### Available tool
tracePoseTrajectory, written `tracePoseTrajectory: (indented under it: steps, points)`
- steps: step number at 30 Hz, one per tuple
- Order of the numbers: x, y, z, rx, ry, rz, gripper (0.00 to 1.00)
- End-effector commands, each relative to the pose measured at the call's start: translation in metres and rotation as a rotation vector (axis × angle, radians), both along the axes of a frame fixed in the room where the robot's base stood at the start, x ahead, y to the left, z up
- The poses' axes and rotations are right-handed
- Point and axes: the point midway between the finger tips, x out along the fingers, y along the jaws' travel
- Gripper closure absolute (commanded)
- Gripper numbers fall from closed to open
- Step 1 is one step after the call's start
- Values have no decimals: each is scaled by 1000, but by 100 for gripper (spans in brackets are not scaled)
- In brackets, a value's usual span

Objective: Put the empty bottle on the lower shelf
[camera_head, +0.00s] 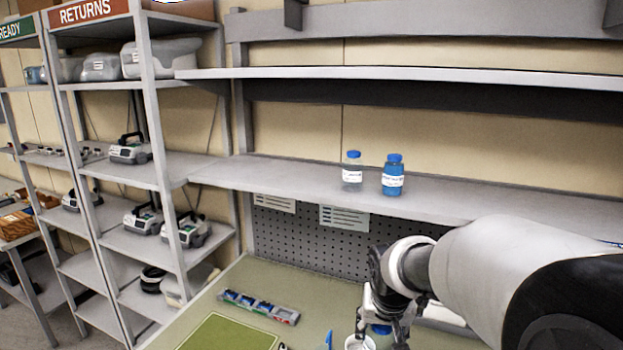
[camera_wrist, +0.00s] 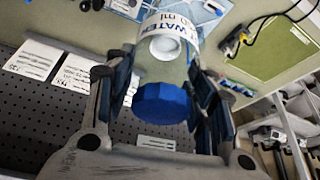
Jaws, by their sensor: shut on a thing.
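My gripper (camera_head: 382,318) is at the bench's back edge region, below the shelves. It is shut on a clear bottle with a blue cap (camera_wrist: 162,103) and a white label reading "WATER". In the wrist view my gripper (camera_wrist: 163,95) has a finger on each side of it, near the cap, and no coloured liquid shows inside. In the head view only its blue cap (camera_head: 380,330) shows clearly. The lower shelf (camera_head: 260,174) runs above the pegboard. On it stand a clear labelled bottle (camera_head: 352,172) and a blue-filled bottle (camera_head: 393,177), both upright with blue caps.
An upper shelf (camera_head: 420,77) hangs over the lower one. The lower shelf is clear left of the bottles. A RETURNS rack (camera_head: 150,110) with pumps stands left.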

Motion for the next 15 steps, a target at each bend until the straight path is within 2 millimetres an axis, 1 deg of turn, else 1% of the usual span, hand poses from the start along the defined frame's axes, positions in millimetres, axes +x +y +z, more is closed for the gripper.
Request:
tracePoseTrajectory:
  steps: [1,5,8,11,12,15]
  points:
    - [-1,0,-22,1,4,11,68]
    - [-6,1,-58,5,7,46,68]
    - [-10,1,-88,5,6,76,68]
    - [-15,1,-121,5,5,107,68]
    - [-18,1,-135,4,6,120,68]
    - [-23,0,-161,1,2,143,68]
